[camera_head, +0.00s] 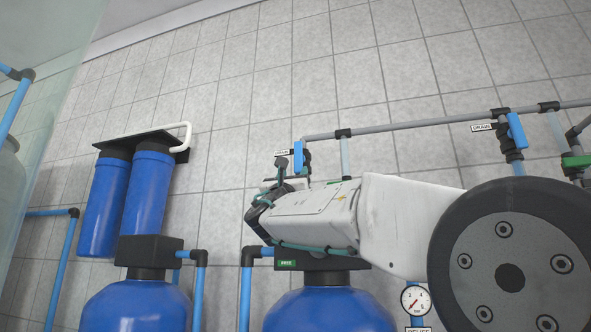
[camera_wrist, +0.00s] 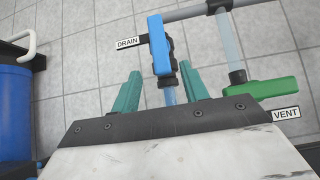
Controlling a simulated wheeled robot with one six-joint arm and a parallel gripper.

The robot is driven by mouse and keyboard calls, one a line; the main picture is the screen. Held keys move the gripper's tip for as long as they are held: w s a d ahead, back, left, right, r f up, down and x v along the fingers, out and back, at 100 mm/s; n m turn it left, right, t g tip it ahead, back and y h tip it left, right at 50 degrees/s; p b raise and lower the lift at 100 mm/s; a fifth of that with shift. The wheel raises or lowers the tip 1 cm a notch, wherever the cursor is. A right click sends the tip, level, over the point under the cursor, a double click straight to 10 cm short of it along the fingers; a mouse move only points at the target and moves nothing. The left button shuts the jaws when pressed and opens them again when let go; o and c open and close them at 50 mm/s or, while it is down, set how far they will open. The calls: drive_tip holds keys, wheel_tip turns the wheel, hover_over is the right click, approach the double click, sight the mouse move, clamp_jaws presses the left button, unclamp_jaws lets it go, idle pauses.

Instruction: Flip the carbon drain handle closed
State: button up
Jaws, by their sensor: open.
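A blue lever handle (camera_wrist: 158,45) with a DRAIN label (camera_wrist: 127,43) to its left is just ahead of my gripper in the wrist view. It runs lengthwise along the picture and sits on a dark valve above a light-blue pipe. My gripper (camera_wrist: 158,84) is open, its two green fingers either side of the valve's lower part and pipe, with gaps showing. In the head view, the blue handle (camera_head: 298,155) stands upright just beyond my gripper (camera_head: 290,172), partly hidden by it. I cannot tell whether the fingers touch anything.
A green handle (camera_wrist: 260,93) with a VENT label (camera_wrist: 285,114) lies to the right. A second blue handle (camera_head: 516,130) hangs on the grey pipe (camera_head: 420,121) farther right. Blue tanks (camera_head: 140,305) stand at left and below. A tiled wall is behind.

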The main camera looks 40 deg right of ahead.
sight(297, 167)
drive_tip(key=x, duration=0.5)
drive_tip(key=shift+d, duration=0.1)
clamp_jaws()
